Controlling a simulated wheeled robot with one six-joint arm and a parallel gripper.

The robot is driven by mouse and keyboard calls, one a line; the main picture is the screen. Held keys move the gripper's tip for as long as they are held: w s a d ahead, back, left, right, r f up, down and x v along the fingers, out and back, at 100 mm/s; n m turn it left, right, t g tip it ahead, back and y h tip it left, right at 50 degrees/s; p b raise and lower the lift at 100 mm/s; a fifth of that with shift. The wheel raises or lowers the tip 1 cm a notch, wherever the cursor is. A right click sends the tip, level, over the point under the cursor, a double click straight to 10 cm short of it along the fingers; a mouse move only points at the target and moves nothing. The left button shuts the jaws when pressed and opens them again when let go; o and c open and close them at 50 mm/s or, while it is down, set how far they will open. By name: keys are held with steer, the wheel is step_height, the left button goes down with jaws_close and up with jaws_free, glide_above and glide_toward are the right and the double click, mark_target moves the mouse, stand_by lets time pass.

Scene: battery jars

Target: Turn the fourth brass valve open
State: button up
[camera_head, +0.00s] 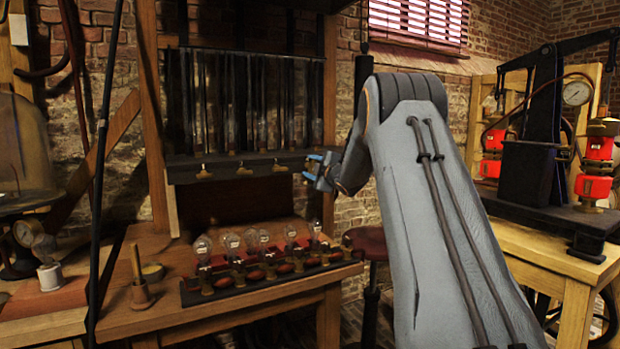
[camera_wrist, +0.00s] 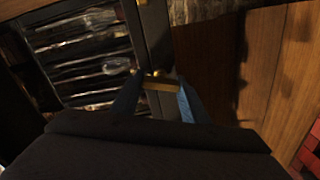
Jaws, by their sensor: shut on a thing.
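My gripper (camera_head: 313,167) is at the right end of the dark rail (camera_head: 230,162) under the glass tubes, and its blue fingers are shut on a brass valve handle. In the wrist view, my gripper (camera_wrist: 159,84) has one finger on each side of the fourth brass valve (camera_wrist: 160,86), whose handle lies across between them. In the head view the gripper mostly hides this valve.
Several glass bulbs in a dark tray (camera_head: 225,290) stand on the wooden bench below the rail. A wooden table (camera_head: 545,255) with a black press and red lanterns is at the right. A stool (camera_head: 368,242) stands between.

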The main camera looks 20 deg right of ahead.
steer(key=shift+f+n+b, duration=0.15)
steer(key=shift+n+b, duration=0.8)
steer(key=shift+b, duration=0.15)
steer(key=shift+f+n+b, duration=0.1)
steer(key=shift+n+b, duration=0.85)
steer(key=shift+b, duration=0.15)
steer(key=o, duration=1.1)
steer(key=shift+r, duration=0.1)
steer(key=shift+c, duration=0.2)
steer(key=s, duration=0.7)
steer(key=shift+s+b, duration=0.4)
steer(key=shift+b, duration=0.05)
